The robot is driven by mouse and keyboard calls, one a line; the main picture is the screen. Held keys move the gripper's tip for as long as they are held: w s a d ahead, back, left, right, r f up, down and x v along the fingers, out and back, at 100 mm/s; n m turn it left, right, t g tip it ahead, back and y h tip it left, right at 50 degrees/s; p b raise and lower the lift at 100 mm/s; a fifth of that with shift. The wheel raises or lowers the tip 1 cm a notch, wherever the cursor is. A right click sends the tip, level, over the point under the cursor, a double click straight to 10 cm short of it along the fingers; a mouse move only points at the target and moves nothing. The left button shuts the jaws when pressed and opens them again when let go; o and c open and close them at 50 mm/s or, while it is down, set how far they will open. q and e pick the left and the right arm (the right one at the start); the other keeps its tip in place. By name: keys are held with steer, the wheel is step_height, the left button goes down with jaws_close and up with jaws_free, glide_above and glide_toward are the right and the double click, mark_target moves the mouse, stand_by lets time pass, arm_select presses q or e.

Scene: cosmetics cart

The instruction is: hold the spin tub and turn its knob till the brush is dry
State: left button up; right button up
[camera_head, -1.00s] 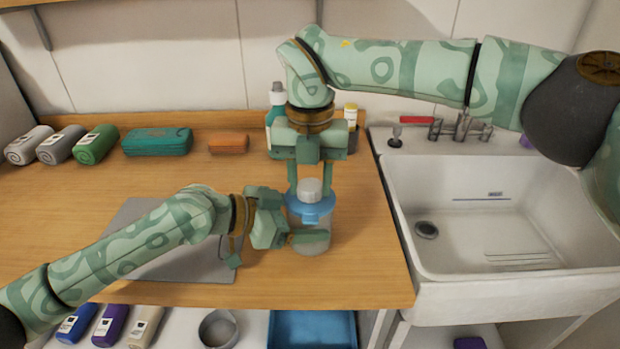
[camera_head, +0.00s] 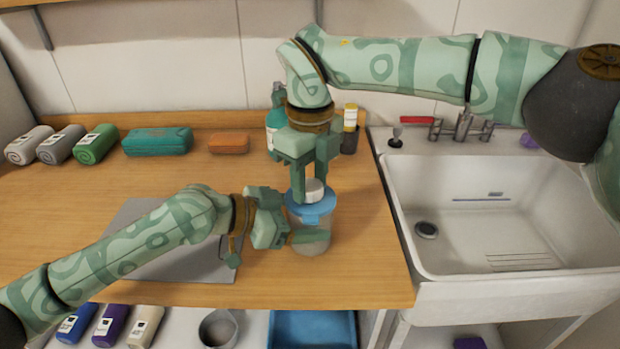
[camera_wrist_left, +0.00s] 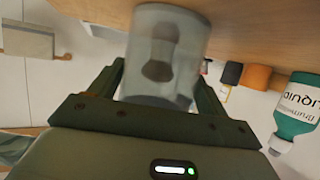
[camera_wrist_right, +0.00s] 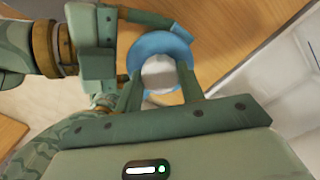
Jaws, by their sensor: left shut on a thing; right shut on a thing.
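The spin tub (camera_head: 313,240) is a clear cylinder with a blue lid (camera_head: 312,207) and a pale knob (camera_head: 315,190) on top. It stands upright on the wooden counter near its front right. My left gripper (camera_head: 305,238) is shut around the tub's side; the left wrist view shows the clear wall (camera_wrist_left: 165,50) between its fingers, with a dark blurred shape inside, perhaps the brush. My right gripper (camera_head: 309,190) comes from above and is shut on the knob, which also shows between its fingers in the right wrist view (camera_wrist_right: 160,76). How wet the brush is cannot be told.
A teal bottle (camera_head: 275,120) and a yellow-capped bottle (camera_head: 350,118) stand behind the tub. The white sink (camera_head: 490,215) lies right of the counter edge. A grey mat (camera_head: 150,265) lies left, under my left arm. Rolled towels, a teal case (camera_head: 157,142) and an orange block (camera_head: 228,143) line the back.

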mark_target(310, 184)
steer(key=n, duration=0.4)
steer(key=shift+w+n, duration=0.1)
steer(key=shift+n, duration=2)
steer(key=o, duration=1)
step_height(310, 184, up, 12)
steer(key=shift+r, duration=0.1)
